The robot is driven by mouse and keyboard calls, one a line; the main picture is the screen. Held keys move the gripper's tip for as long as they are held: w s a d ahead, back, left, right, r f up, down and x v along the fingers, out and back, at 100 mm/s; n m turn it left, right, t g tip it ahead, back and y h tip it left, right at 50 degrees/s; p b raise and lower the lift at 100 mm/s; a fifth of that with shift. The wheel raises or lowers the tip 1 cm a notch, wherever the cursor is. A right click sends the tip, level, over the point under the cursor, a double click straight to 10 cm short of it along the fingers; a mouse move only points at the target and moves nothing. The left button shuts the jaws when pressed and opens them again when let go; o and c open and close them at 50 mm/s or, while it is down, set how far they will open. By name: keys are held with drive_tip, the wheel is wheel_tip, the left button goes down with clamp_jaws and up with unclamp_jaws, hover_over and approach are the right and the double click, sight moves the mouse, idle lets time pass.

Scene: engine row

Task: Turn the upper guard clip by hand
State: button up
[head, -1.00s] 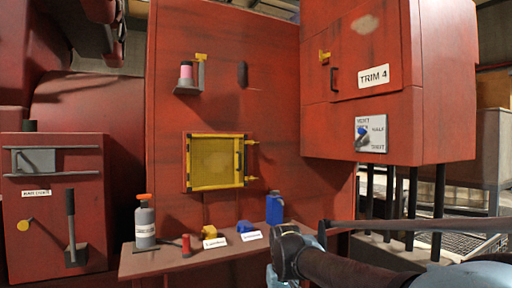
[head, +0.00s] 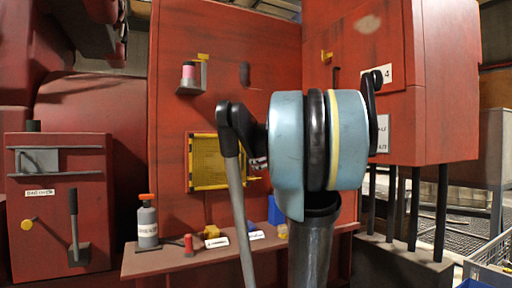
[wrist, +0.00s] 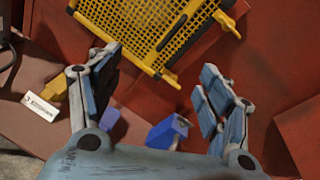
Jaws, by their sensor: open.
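In the wrist view the guard (wrist: 150,25) is tilted at the top. A yellow clip, seemingly the upper guard clip (wrist: 228,22), sticks out at its upper right end. A second, lower clip (wrist: 170,78) shows at its bottom corner. My gripper (wrist: 157,92) is open and empty, its fingers spread below the guard. The upper clip lies beyond the right finger, apart from it. The head view does not show the fingers clearly.
A red box (head: 440,80) juts out at the right.

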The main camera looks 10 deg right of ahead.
sight(254, 142)
drive_tip(key=w+d+r+m+t+h, duration=0.2)
drive_tip(key=w+d+r+m+t, duration=0.1)
drive_tip(key=w+d+r+m, duration=0.3)
drive_tip(key=x, duration=1.6)
drive_tip(key=shift+a+r, duration=0.2)
drive_tip(key=shift+a, duration=0.25)
drive_tip(key=shift+s, duration=0.1)
drive_tip(key=shift+c, duration=0.3)
drive_tip(key=c, duration=1)
